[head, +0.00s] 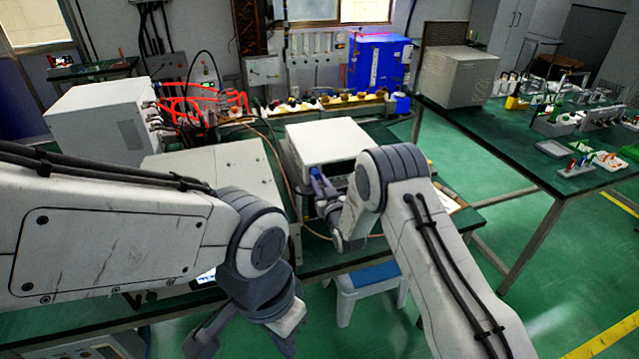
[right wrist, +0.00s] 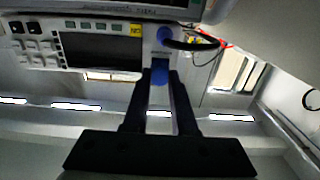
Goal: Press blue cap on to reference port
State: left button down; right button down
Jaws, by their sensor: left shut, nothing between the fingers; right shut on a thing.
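The blue cap (right wrist: 159,74) is between the fingertips of my right gripper (right wrist: 160,78), which is shut on it. In the right wrist view it is just below a round blue-marked fitting (right wrist: 164,34) on the instrument's front panel. I cannot tell whether that fitting is the reference port, or whether the cap touches the panel. In the head view my right gripper (head: 320,184) is at the front of the white-topped instrument (head: 325,143), partly hidden by my right arm. My left gripper (head: 208,339) is low at the bottom, shut and empty.
A black cable (right wrist: 192,44) plugs in beside the fitting. A thin orange cable (head: 273,160) crosses the bench left of the instrument. A wide pale unit (head: 225,165) stands at left. A blue-topped stool (head: 372,276) is below the bench.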

jog(key=shift+w+a, duration=0.1)
jog(key=shift+w, duration=0.1)
jog(key=c, duration=0.6)
grip_release()
jog(key=shift+c, duration=0.2)
jog(key=shift+s, duration=0.1)
jog(key=b+v, duration=0.3)
jog(key=v, duration=0.7)
jog(key=shift+s, duration=0.1)
